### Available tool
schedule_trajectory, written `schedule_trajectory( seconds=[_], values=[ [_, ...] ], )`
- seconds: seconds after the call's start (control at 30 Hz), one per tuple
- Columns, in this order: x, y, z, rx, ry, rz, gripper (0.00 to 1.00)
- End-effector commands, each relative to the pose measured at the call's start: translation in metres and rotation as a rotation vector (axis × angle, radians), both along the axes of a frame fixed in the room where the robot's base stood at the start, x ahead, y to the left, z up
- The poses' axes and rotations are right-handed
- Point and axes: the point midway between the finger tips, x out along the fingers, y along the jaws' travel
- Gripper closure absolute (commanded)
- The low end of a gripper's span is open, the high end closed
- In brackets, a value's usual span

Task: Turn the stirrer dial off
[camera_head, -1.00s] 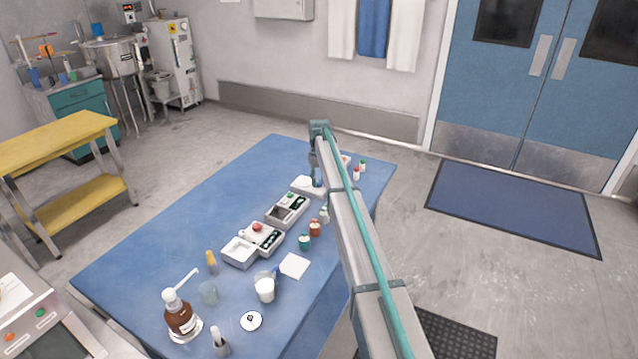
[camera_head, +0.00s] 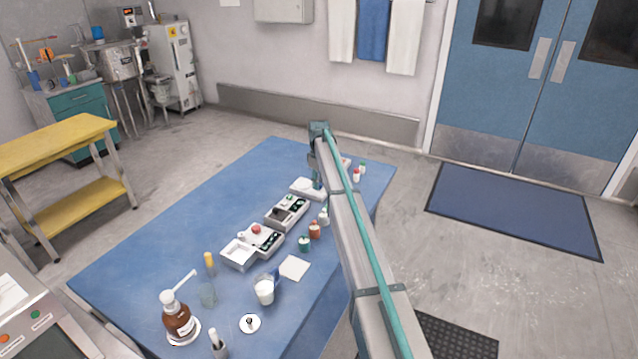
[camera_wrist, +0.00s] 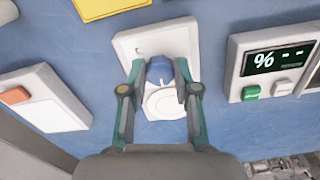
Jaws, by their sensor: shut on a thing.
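The stirrer is a white, flat unit (camera_wrist: 128,42) in the middle of the wrist view, with a round white disc (camera_wrist: 166,103) and a blue dial (camera_wrist: 158,71). My gripper (camera_wrist: 161,82) is over the stirrer, its two fingers on either side of the blue dial and shut on it. The fingers hide the dial's sides; its setting cannot be read. In the head view the stirrer (camera_head: 302,188) lies towards the far end of the blue table, partly behind my arm.
A unit with a "%" display (camera_wrist: 278,60) and green and white buttons is close on the right in the wrist view. A white unit with an orange button (camera_wrist: 38,97) is on the left. Bottles, a beaker (camera_head: 264,290) and small jars stand on the blue table (camera_head: 160,230); its left side is clear.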

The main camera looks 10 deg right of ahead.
Motion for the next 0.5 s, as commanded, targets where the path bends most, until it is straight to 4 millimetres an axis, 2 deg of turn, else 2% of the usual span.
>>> schedule_trajectory(
  seconds=[0.23, 0.27, 0.4, 0.5],
  values=[
    [0.0003, 0.0000, 0.0001, -0.001, -0.001, 0.001, 1.00],
    [0.0003, 0.0000, 0.0001, 0.000, 0.000, 0.001, 0.66],
    [0.0001, 0.0000, 0.0001, 0.000, 0.000, 0.001, 0.44],
    [0.0001, 0.0001, 0.0001, 0.000, 0.000, 0.000, 0.44]
  ],
)
